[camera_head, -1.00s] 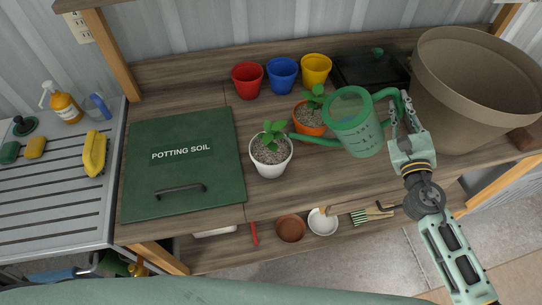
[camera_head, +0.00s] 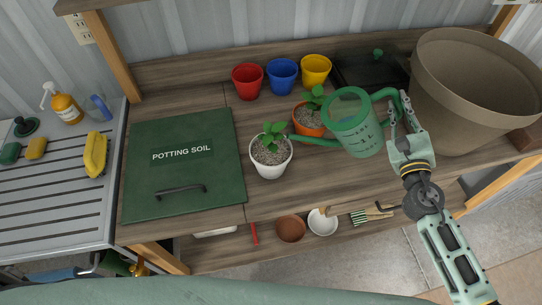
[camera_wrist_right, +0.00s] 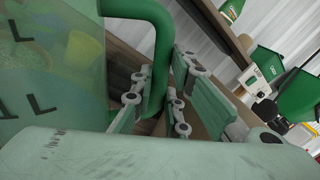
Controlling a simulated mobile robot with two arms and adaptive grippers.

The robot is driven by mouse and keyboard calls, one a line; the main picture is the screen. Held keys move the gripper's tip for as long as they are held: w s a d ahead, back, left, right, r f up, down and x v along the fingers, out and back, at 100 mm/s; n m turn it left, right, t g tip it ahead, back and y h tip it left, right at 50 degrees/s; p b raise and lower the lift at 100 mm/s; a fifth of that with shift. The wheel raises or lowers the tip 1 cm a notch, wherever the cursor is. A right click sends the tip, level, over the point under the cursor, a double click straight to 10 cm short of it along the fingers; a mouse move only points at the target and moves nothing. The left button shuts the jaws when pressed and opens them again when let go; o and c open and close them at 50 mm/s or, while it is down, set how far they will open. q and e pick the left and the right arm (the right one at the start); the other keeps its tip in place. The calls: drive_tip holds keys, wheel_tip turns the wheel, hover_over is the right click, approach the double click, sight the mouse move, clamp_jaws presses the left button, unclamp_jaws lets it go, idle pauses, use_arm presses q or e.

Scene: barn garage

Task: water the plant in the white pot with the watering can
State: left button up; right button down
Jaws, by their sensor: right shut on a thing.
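The green watering can (camera_head: 357,124) is at the right of the bench in the head view, held by its handle. Its spout points left, and the tip is close to the rim of the white pot (camera_head: 270,170). The white pot holds soil and a small green plant (camera_head: 271,138). My right gripper (camera_head: 399,112) is shut on the can's handle. The right wrist view shows the fingers (camera_wrist_right: 155,98) on either side of the green handle (camera_wrist_right: 160,60). No water is visible at the spout. My left gripper is not in view.
An orange pot (camera_head: 309,121) with a plant stands behind the spout. Red (camera_head: 247,80), blue (camera_head: 283,75) and yellow (camera_head: 316,69) pots stand at the back. A large beige planter (camera_head: 470,100) stands right of my gripper. A green potting soil lid (camera_head: 183,165) covers the left.

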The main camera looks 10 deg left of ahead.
sight(397, 94)
drive_tip(key=shift+s+a+r+n+p, duration=0.1)
drive_tip(key=shift+a+r+n+p, duration=0.15)
drive_tip(key=shift+r+p, duration=0.35)
drive_tip(key=shift+a+r+n+p, duration=0.25)
drive_tip(key=shift+r+p, duration=0.1)
drive_tip(key=shift+r, duration=0.5)
idle(0.5)
drive_tip(key=shift+s+a+r+n+p, duration=0.1)
drive_tip(key=shift+a+r+n+p, duration=0.25)
drive_tip(key=shift+r+p, duration=0.35)
drive_tip(key=shift+s+a+r+n+p, duration=0.1)
drive_tip(key=shift+a+r+n+p, duration=0.2)
drive_tip(key=shift+r+p, duration=0.4)
drive_tip(key=shift+f, duration=0.15)
drive_tip(key=shift+f, duration=0.35)
drive_tip(key=w+d+f+m+b, duration=0.1)
drive_tip(key=d+f+m+b, duration=0.3)
drive_tip(key=f, duration=0.6)
drive_tip(key=m+b, duration=0.2)
drive_tip(key=b, duration=0.1)
drive_tip(key=shift+g+b, duration=0.3)
drive_tip(key=shift+b, duration=0.1)
drive_tip(key=shift+m+h, duration=0.25)
drive_tip(key=shift+h, duration=0.15)
